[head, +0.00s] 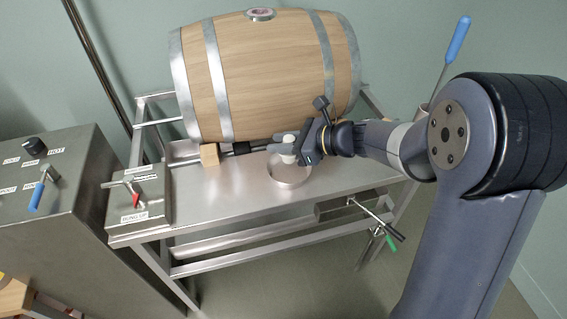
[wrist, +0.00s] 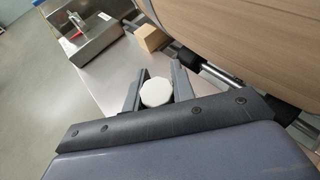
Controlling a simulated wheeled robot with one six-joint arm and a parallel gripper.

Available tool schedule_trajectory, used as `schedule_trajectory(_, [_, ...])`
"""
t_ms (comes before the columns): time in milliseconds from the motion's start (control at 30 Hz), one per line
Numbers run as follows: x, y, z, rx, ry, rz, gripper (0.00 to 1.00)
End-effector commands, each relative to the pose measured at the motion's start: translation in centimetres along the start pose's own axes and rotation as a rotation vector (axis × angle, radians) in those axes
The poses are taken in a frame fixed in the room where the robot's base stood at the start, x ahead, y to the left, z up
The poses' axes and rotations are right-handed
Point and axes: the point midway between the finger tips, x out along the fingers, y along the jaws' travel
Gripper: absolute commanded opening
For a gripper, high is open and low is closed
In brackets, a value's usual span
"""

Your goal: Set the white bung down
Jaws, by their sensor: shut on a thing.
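The white bung (wrist: 156,92) is between the two fingers of my gripper (wrist: 157,88) in the wrist view, its round top facing the camera. In the head view my gripper (head: 287,146) is shut on the bung (head: 288,158), which shows as a small pale piece below the fingers. It is over or at the round shallow steel dish (head: 290,181) on the steel bench (head: 225,205). I cannot tell whether the bung touches the dish. The fingers hide part of the bung.
A wooden barrel (head: 265,75) with metal hoops lies on rollers behind the gripper. A wooden block (head: 209,154) sits by the rollers. A control box (head: 137,200) with a red lever stands at the bench's left end. The bench top left of the dish is clear.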

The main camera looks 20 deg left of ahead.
Motion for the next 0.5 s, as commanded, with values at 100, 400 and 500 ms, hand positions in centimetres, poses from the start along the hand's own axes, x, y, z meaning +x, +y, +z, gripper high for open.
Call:
schedule_trajectory(100, [0.5,0.0,-1.2,0.001,-0.001,-0.001,0.01])
schedule_trajectory(400, [1.8,0.1,-4.4,0.004,0.001,-0.001,0.01])
schedule_trajectory(500, [1.9,0.1,-4.8,0.001,-0.001,-0.002,0.01])
